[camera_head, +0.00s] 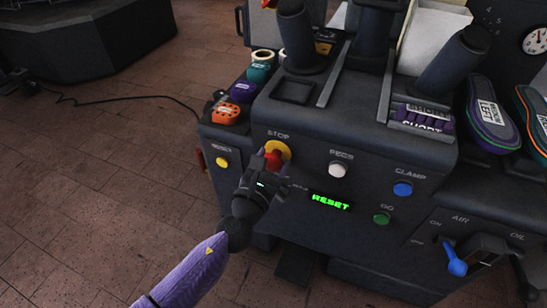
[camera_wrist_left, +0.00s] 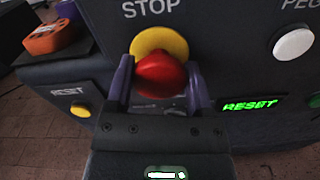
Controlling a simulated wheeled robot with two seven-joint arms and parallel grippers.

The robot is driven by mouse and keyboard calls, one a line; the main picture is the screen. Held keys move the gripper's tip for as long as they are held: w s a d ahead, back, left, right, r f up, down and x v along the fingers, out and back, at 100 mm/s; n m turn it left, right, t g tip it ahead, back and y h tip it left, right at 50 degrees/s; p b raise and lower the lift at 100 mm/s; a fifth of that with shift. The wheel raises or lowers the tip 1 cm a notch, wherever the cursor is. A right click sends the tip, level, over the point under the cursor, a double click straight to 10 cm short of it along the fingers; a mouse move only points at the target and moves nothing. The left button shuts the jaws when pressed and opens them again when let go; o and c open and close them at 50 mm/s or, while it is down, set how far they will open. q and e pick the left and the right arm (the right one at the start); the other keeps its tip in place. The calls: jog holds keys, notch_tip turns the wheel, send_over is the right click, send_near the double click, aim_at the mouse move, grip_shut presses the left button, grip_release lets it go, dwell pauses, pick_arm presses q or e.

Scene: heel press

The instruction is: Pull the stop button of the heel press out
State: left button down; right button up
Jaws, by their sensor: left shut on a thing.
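The heel press (camera_head: 330,120) is a dark grey machine filling the middle and right of the head view. Its stop button (camera_head: 273,157) is a red knob on a yellow round base, under the word STOP. It also shows in the left wrist view (camera_wrist_left: 161,76), between the two purple fingers. My left gripper (camera_head: 265,171) comes in from the left and is shut on the red knob; the gripper (camera_wrist_left: 160,95) covers its lower sides in the wrist view. My right gripper is in neither view.
A yellow reset button (camera_head: 222,162) is left of the stop button. A white button (camera_head: 338,169), a blue button (camera_head: 402,189), a green button (camera_head: 381,218) and a lit green RESET display (camera_head: 330,201) are to the right. A blue-handled lever (camera_head: 455,262) is lower right.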

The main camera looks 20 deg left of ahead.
pick_arm(q)
jog(key=shift+f, duration=0.1)
grip_release()
jog(key=shift+s, duration=0.3)
jog(key=s, duration=0.9)
jog(key=shift+s+a+p, duration=0.15)
jog(key=shift+s+p, duration=0.15)
jog(key=shift+p, duration=0.05)
